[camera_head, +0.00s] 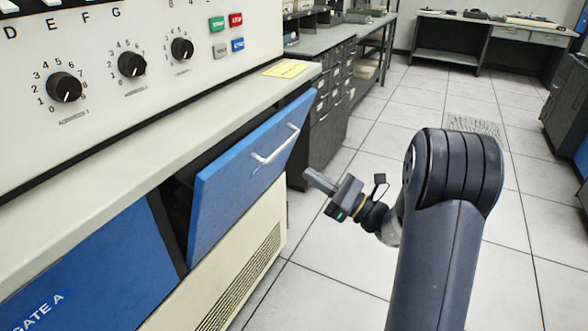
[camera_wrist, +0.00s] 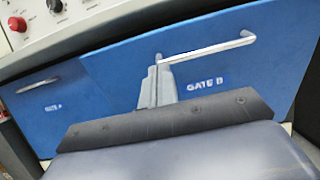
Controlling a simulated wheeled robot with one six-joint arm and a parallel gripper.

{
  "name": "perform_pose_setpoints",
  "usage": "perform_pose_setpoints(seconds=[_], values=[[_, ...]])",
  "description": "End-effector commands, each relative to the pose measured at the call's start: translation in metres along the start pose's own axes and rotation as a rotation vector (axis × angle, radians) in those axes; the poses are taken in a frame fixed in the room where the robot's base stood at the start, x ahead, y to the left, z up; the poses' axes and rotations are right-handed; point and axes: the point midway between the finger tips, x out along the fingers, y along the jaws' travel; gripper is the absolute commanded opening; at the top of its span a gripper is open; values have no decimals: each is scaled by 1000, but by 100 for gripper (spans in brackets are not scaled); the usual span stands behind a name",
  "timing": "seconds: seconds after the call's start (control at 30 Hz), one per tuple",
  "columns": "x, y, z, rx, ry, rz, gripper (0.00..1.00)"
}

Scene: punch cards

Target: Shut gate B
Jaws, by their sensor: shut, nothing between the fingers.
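Gate B (camera_head: 236,185) is a blue panel with a silver bar handle (camera_head: 275,146). It stands ajar, swung outward from the cabinet front, with a dark gap behind it. In the wrist view gate B (camera_wrist: 262,62) fills much of the picture, with its "GATE B" label (camera_wrist: 206,84) and handle (camera_wrist: 215,46). My gripper (camera_head: 308,174) is shut and empty, to the right of the gate in the head view and apart from it there. In the wrist view my fingertips (camera_wrist: 159,62) overlap the handle's left end; I cannot tell whether they touch.
Gate A (camera_head: 95,275) is a blue panel flush with the cabinet, left of gate B. Above is a pale ledge (camera_head: 130,135) and a panel of knobs and coloured buttons. A dark drawer cabinet (camera_head: 328,115) stands behind. The tiled floor (camera_head: 350,225) around my arm is clear.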

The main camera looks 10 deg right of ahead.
Motion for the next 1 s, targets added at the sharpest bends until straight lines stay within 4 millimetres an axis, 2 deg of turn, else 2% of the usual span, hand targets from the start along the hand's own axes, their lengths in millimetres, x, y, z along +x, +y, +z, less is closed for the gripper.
perform_pose_setpoints(seconds=[0.4, 0.53, 0.73, 1.0], values=[[86, 2, -1, 0, 1, 6, 0], [108, 2, -1, 1, 0, 5, 0], [126, 1, 0, 1, 1, 2, 0], [130, 1, 0, 2, 2, 0, 0]])
